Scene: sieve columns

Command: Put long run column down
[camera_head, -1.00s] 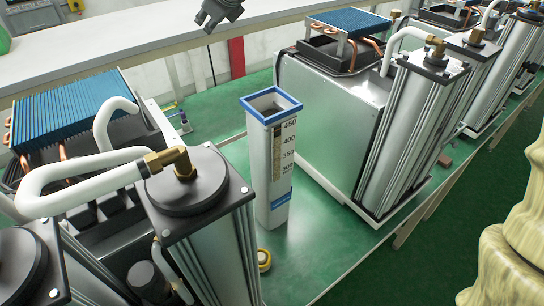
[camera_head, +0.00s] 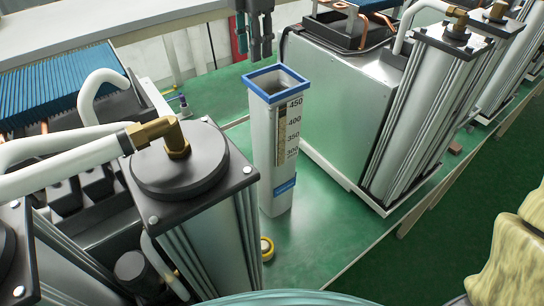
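The long run column (camera_head: 273,175) is a tall white square tube with a blue rim, a scale marked 450, 400 and 350, and a blue label low down. It stands upright on the green bench top (camera_head: 330,222) in the middle of the head view. My gripper (camera_head: 254,48) is at the top of the view, pointing down, behind or above the column's rim. I see a gap between the gripper and the rim, and nothing is held. Its dark fingers are seen partly side-on, so I cannot tell how far apart they are.
A machine with a finned metal cylinder (camera_head: 195,215) and white hose stands close on the left. Another silver machine (camera_head: 335,110) stands to the right. Some green bench is clear in front of the column.

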